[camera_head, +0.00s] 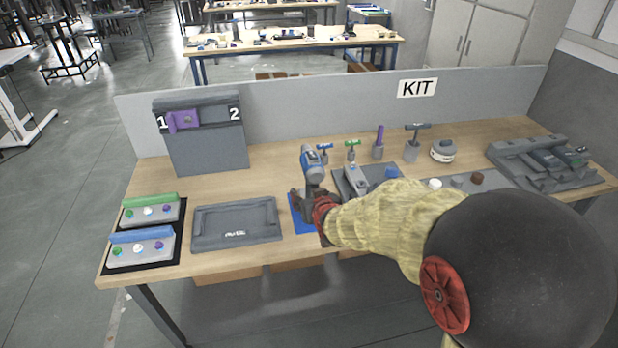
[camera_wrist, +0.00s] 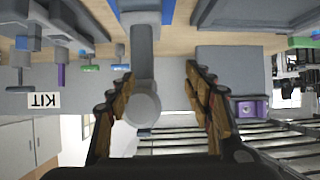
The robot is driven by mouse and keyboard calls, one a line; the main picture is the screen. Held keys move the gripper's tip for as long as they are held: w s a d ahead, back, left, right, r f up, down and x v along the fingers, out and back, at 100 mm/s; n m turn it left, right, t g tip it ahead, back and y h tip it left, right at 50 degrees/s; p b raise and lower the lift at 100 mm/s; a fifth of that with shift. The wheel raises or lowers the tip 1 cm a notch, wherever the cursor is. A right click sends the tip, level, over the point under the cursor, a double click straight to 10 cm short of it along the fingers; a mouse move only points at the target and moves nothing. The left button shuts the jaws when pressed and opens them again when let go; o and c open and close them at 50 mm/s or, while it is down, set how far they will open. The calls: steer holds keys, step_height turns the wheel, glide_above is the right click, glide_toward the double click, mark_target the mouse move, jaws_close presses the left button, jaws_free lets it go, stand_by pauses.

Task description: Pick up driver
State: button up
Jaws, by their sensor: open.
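The driver (camera_head: 313,168) is blue and dark grey and stands upright on a blue mat (camera_head: 303,224) near the table's front edge. In the wrist view, which is upside down, the driver (camera_wrist: 142,75) shows as a grey body with a round end between the two fingers. My gripper (camera_head: 312,203) is at the driver's lower part in the head view, with its fingers around the handle area. In the wrist view my gripper (camera_wrist: 157,80) is open, with a finger on each side of the driver. Gaps show there, and my arm hides part of the handle.
A grey tray (camera_head: 240,243) lies left of the driver. A grey fixture (camera_head: 352,180) stands close on its right. Several small tools, including a green-handled one (camera_head: 352,146), stand behind. A grey panel (camera_head: 350,104) marked KIT closes the table's back.

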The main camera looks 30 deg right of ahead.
mark_target(311, 185)
steer(key=shift+t+h, duration=0.3)
steer(key=shift+t, duration=0.2)
steer(key=w+d+f, duration=0.1)
steer(key=w+f, duration=0.1)
steer(key=w+d+f+b, duration=0.1)
steer(key=w+d, duration=0.1)
steer(key=w, duration=0.1)
steer(key=w+d+f+b, duration=0.1)
steer(key=w+d+f, duration=0.1)
steer(key=w, duration=0.1)
steer(key=shift+d+f, duration=0.15)
steer(key=shift+f, duration=0.2)
steer(key=shift+w, duration=0.25)
steer(key=shift+c, duration=1.2)
jaws_close()
steer(key=shift+d+r, duration=0.1)
steer(key=shift+r, duration=0.1)
